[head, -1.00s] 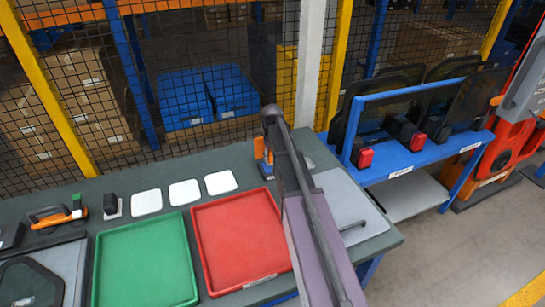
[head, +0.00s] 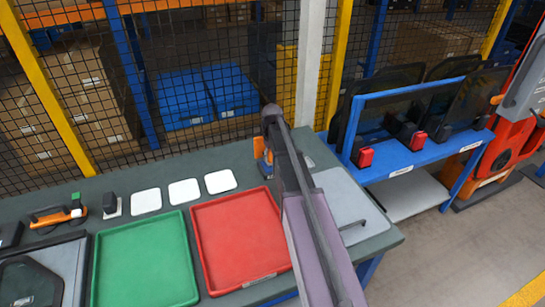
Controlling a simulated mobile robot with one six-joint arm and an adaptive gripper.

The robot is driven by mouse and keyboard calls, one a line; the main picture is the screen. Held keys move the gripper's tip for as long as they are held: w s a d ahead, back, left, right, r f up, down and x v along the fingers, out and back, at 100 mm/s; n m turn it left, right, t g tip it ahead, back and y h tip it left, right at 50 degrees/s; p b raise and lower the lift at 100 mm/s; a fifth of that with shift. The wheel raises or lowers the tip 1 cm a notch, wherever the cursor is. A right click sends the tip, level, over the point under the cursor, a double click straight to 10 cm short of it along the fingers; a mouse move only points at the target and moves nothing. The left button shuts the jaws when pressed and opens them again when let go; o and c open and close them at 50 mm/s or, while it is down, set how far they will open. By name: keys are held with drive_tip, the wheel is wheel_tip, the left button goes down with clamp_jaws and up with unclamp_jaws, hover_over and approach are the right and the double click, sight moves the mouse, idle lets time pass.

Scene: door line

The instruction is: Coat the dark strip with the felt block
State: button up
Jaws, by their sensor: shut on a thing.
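My arm (head: 308,225) reaches over the right part of the bench and hides what lies under it. My gripper is not clearly visible; it seems to be behind the arm's far end. A small orange and blue part (head: 261,151) shows just left of that end, and I cannot tell what it is. A small dark block (head: 110,203) on a white base stands at the left of the bench, and I cannot tell whether it is the felt block. A dark-edged glass panel (head: 32,284) lies at the lower left, cut by the frame. I cannot make out a separate dark strip.
A green tray (head: 145,262) and a red tray (head: 240,238) lie empty on the bench. White pads (head: 184,191) lie behind them. An orange tool (head: 54,216) lies at left. A grey plate (head: 352,212) lies right of my arm. A blue rack (head: 430,165) holds dark panels.

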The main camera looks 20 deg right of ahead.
drive_tip(key=shift+s+f+b, duration=0.1)
drive_tip(key=shift+f+b, duration=0.45)
idle(1.9)
drive_tip(key=shift+r, duration=0.1)
drive_tip(key=shift+r+p, duration=3.45)
drive_tip(key=shift+p, duration=0.1)
drive_tip(key=shift+a, duration=0.1)
